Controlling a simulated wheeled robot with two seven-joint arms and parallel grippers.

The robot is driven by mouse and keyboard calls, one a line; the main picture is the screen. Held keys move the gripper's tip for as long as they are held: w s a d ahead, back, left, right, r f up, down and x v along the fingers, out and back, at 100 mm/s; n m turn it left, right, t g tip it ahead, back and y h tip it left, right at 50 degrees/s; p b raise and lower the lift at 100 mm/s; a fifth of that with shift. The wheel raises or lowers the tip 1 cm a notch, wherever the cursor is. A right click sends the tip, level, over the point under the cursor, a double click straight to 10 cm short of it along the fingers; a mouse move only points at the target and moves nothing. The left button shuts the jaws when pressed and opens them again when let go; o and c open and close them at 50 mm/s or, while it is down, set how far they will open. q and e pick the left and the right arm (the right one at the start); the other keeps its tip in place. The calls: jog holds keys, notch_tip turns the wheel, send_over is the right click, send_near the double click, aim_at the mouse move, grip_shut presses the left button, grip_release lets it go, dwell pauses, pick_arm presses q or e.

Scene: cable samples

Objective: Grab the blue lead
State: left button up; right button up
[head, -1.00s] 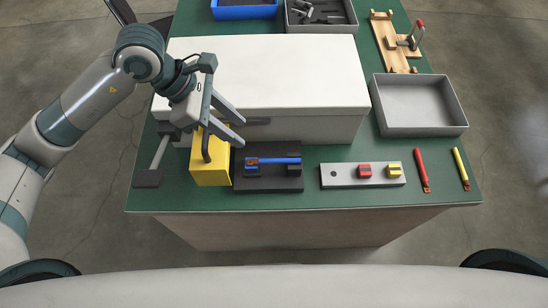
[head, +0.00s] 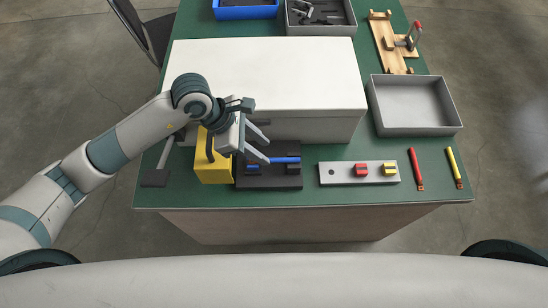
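The blue lead (head: 287,160) lies across a black holder block (head: 285,181) near the front edge of the green table. My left gripper (head: 268,150) hovers above the left part of the block, with its two fingers apart and nothing visible between them. The fingers overlap the lead in this view and hide part of its left side. I cannot tell how high the fingers are above it. My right gripper is not in the head view.
A yellow block (head: 214,171) with a dark handle stands left of the holder. A large white box (head: 265,75) stands behind. A grey strip (head: 342,174) with red and yellow pieces, a red lead (head: 416,169), a yellow lead (head: 454,168) and an empty grey tray (head: 414,130) lie right.

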aim_at(273, 159)
pick_arm(q)
jog(key=shift+p+x, duration=0.8)
jog(key=shift+p, duration=0.2)
jog(key=shift+p+x, duration=0.55)
jog(key=shift+x, duration=0.5)
jog(key=shift+w+d+f, duration=0.15)
jog(key=shift+f, duration=0.65)
jog(key=shift+c, duration=0.3)
grip_shut()
